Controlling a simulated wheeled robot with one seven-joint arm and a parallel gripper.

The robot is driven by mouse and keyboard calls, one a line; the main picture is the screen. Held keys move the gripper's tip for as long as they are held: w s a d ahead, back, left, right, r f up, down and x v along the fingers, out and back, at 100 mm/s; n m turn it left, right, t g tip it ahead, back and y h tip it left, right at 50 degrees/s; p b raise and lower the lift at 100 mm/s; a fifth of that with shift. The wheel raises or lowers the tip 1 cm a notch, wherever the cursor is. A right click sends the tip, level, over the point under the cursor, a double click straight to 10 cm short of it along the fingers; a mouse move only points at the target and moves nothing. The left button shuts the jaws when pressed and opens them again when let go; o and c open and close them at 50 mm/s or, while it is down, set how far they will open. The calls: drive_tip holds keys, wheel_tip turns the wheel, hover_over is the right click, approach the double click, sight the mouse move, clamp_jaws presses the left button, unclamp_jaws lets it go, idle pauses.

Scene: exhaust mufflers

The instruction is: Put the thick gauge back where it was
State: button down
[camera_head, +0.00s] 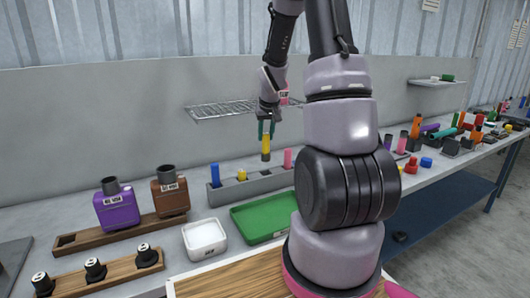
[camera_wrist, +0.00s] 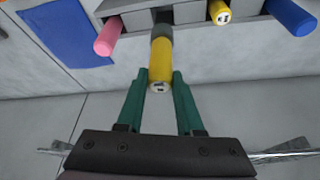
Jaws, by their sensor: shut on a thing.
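A yellow gauge with a grey lower end (camera_head: 266,147) hangs upright from my gripper (camera_head: 266,127). In the wrist view, the two green fingers of my gripper (camera_wrist: 163,78) are shut on this yellow gauge (camera_wrist: 160,60). The grey rack (camera_head: 226,195) stands on the bench below it and holds a blue gauge (camera_head: 214,175), a short yellow gauge (camera_head: 242,175) and a pink gauge (camera_head: 288,158). The held gauge is above the rack, between the short yellow and pink ones. A dark slot shows there in the wrist view, partly hidden by the held gauge.
A green tray (camera_head: 262,218) and a white tray (camera_head: 204,238) lie in front of the rack. A purple muffler (camera_head: 117,208) and a brown muffler (camera_head: 171,197) stand at left. A wire shelf (camera_head: 220,108) is on the wall behind my gripper.

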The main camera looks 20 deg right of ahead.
sight(266, 147)
drive_tip(key=shift+f, duration=2.15)
drive_tip(key=shift+f, duration=0.6)
drive_tip(key=c, duration=0.5)
unclamp_jaws()
drive_tip(key=shift+c, duration=0.2)
drive_tip(key=shift+r, duration=0.15)
